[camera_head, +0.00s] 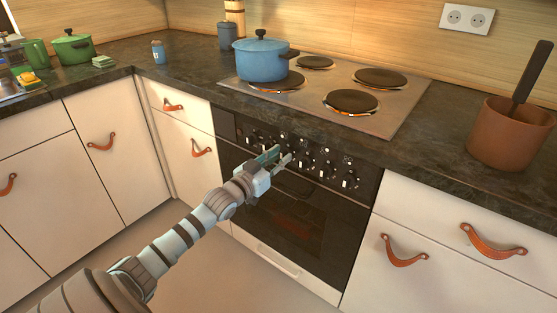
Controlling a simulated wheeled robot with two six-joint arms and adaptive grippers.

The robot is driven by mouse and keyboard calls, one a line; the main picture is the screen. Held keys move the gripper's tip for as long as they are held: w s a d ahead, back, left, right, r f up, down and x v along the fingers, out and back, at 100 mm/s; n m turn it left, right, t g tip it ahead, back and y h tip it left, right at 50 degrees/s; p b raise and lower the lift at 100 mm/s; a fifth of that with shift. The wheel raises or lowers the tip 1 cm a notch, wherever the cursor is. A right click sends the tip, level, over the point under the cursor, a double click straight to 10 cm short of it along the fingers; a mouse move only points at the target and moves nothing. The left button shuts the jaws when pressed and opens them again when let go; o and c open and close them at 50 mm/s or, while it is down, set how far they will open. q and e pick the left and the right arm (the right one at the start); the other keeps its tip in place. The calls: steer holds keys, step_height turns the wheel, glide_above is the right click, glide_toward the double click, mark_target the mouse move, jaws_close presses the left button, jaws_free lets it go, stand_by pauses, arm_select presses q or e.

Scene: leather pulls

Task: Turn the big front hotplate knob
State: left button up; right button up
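The cooker has a dark control panel with a row of several knobs (325,171) on its front, below the hotplates. The big front hotplate (351,102) is a dark disc on the steel hob. My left gripper (284,154) is in front of the panel, near its middle knobs. Its two fingers look spread, with a gap between them. It hides part of the panel, and I cannot tell whether a finger touches a knob. My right gripper is out of view. The knob markings are too small to read.
A blue pot (261,62) stands on the left hotplates. A brown pot (508,136) with a dark-handled utensil stands on the right counter. The oven door (290,215) is below the panel. Cabinets with leather pulls (403,251) flank the cooker.

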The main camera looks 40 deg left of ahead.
arm_select(q)
jaws_close()
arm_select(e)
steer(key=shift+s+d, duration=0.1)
arm_select(q)
steer(key=shift+f, duration=0.1)
